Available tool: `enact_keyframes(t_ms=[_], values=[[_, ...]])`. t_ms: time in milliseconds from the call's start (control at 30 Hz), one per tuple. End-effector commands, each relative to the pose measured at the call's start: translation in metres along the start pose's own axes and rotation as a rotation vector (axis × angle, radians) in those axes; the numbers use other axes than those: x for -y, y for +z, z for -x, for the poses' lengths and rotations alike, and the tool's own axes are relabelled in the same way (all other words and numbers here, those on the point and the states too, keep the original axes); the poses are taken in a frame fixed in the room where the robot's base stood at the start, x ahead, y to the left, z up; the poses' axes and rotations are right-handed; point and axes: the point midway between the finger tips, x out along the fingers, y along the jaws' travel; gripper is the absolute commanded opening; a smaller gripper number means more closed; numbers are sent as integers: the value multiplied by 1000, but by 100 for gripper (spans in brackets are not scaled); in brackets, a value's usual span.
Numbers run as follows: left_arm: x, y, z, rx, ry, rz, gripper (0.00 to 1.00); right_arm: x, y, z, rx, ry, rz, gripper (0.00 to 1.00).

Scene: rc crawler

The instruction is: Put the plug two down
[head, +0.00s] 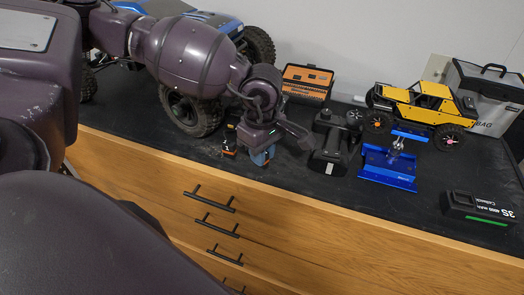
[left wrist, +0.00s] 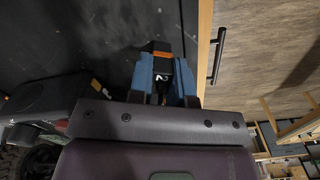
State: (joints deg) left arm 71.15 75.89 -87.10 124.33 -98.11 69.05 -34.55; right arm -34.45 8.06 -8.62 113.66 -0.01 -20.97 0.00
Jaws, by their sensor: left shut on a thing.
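My left gripper (head: 262,153) is over the front part of the black worktop, near its edge. In the left wrist view, its blue fingers (left wrist: 165,82) are shut on a small black and orange plug (left wrist: 160,62) with a white mark. In the head view the plug is mostly hidden by the gripper. I cannot tell whether it touches the worktop. A small black and orange piece (head: 229,146) is just left of the gripper, by the blue truck's wheel. My right gripper is not in view.
A blue truck (head: 185,22) stands behind my left arm. An orange-black box (head: 307,82), a dark handheld device (head: 333,140), a yellow crawler (head: 425,103), a blue stand (head: 388,168) and a battery (head: 478,207) stand to the right. Wooden drawers (head: 300,240) are below the worktop edge.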

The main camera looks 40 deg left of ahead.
Motion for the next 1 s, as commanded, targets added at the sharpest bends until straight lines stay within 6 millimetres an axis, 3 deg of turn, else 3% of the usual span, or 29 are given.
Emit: enact_keyframes(t_ms=[267, 300, 467, 833, 1000], values=[[0, 0, -4, 0, 1, 0, 0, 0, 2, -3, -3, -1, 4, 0], [0, 0, -4, 0, 1, 0, 21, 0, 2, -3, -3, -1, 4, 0], [0, 0, -3, 0, 1, 0, 44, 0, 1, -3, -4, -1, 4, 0], [0, 0, 1, 0, 1, 0, 44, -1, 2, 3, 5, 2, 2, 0], [-1, 0, 22, 0, 4, 1, 44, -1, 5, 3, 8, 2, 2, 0]])
